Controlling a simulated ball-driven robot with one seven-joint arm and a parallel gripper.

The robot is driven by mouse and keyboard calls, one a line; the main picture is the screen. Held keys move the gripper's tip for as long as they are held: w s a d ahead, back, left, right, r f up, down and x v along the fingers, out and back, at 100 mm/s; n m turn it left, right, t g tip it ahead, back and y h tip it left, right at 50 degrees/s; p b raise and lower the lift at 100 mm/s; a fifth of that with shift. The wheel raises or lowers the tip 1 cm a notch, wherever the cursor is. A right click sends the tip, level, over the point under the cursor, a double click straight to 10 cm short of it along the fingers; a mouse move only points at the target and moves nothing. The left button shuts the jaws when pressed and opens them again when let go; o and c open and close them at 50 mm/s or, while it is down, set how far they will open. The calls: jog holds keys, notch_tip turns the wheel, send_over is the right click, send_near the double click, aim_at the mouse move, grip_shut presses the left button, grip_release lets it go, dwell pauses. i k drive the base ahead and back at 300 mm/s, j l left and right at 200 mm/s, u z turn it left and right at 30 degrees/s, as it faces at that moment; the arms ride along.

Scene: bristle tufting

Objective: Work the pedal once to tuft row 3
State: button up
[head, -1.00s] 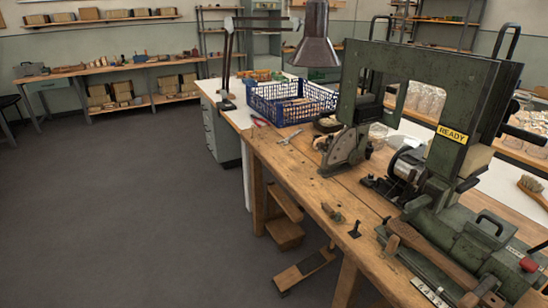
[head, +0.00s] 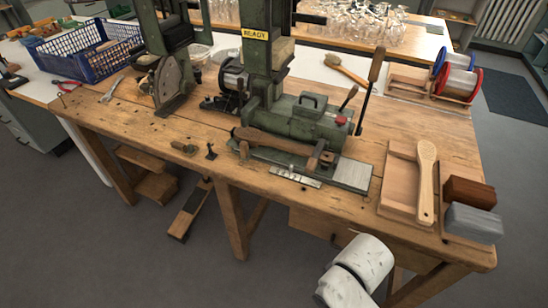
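The pedal (head: 190,208) is a wooden board with a dark pad, on the floor under the front of the bench. Nothing touches it that I can see. The green tufting machine (head: 262,85) stands on the bench and bears a yellow "READY" label (head: 255,34). A wooden brush body (head: 277,143) lies along its carriage. A metal strip with marks (head: 295,177) sits in front; its numbers are too small to read. White links of my own arm show at the bottom right, in front of the bench. My gripper is out of view.
The wooden bench (head: 120,115) has legs on both sides of the pedal, and wooden blocks (head: 155,187) stand left of it. Grey floor (head: 90,260) in front is clear.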

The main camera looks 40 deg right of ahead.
aim_at(179, 228)
jog(key=i+j+z, duration=0.25)
jog(key=i+j, duration=0.6)
jog(key=i+j+z, duration=0.25)
jog(key=i+j, duration=0.7)
